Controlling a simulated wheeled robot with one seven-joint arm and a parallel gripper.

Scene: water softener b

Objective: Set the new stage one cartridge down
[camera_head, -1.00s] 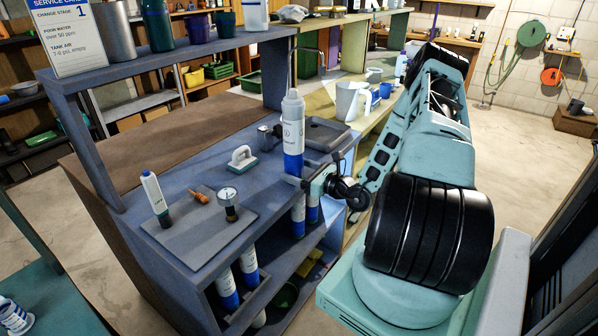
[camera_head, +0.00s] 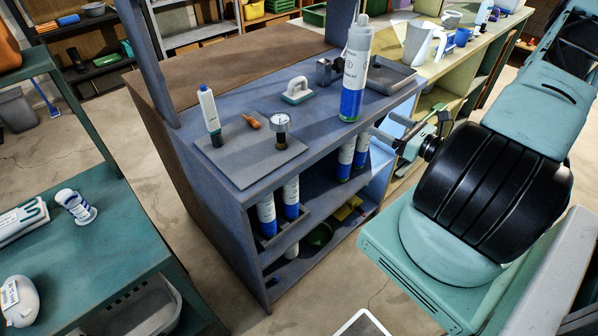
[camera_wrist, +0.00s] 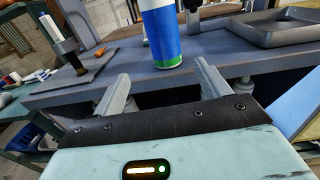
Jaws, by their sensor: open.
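A tall white and blue cartridge (camera_head: 355,75) stands upright on the blue-grey counter (camera_head: 325,128), close to its front edge. In the wrist view the lower part of this cartridge (camera_wrist: 160,30) shows, with a green band at its foot; its top is out of frame. My gripper (camera_wrist: 163,85) is open and empty, its two fingers apart, in front of the counter edge and clear of the cartridge. In the head view my gripper (camera_head: 388,140) is just right of the cartridge's foot, partly hidden by its own wrist.
A grey mat (camera_head: 245,160) holds a pressure gauge (camera_head: 281,130), an orange tool and a white bottle-like tool (camera_head: 209,112). A white-handled brush (camera_head: 297,92) and a grey tray (camera_head: 385,75) are nearby. Several similar cartridges (camera_head: 267,213) stand on the shelves below. A teal table (camera_head: 110,235) is at left.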

